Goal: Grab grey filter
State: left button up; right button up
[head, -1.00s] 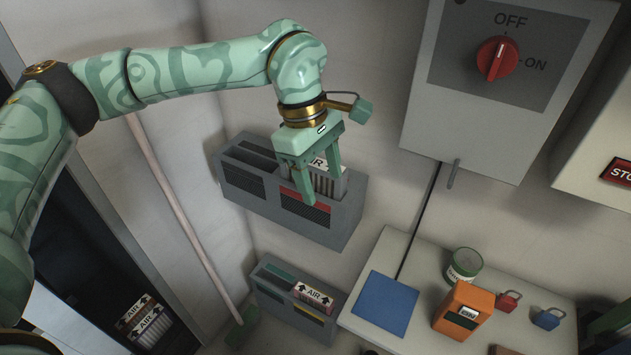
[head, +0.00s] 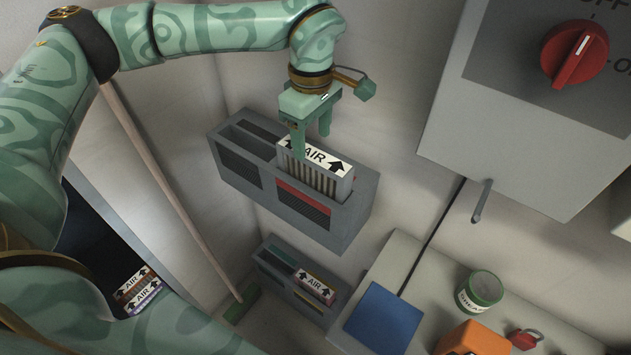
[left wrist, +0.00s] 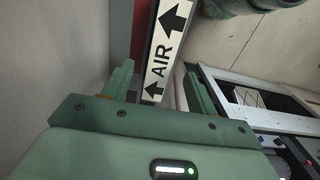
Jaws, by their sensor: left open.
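The grey filter (head: 315,180) has pleated sides and a white "AIR" label with arrows on top. It stands partly raised out of the right slot of the upper wall rack (head: 352,212). My left gripper (head: 311,142) is open at the filter's top, with one finger overlapping the label's left end and the other behind the label. In the left wrist view the filter's label (left wrist: 166,45) shows between the two spread fingers (left wrist: 160,88). I cannot tell whether the fingers touch it. My right gripper is not in view.
A lower rack (head: 290,290) holds another "AIR" filter (head: 315,284). More filters (head: 137,290) lie in a dark opening at lower left. A grey switch box (head: 500,130) with a red knob is at right. A shelf holds a blue pad (head: 383,317) and a can (head: 480,291).

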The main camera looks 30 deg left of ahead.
aim_at(314, 155)
pick_arm(q)
jog(key=shift+w+f, duration=0.1)
jog(key=shift+f, duration=1.3)
notch_tip(314, 155, down, 5)
jog(key=shift+d+f+b, duration=0.1)
jog(key=shift+d+b, duration=0.05)
jog(key=shift+b, duration=0.7)
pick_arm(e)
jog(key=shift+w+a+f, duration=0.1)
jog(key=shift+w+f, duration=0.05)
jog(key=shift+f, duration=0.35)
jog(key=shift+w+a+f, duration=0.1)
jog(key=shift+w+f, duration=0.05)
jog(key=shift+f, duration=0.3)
pick_arm(q)
grip_shut()
jog(key=shift+r, duration=0.2)
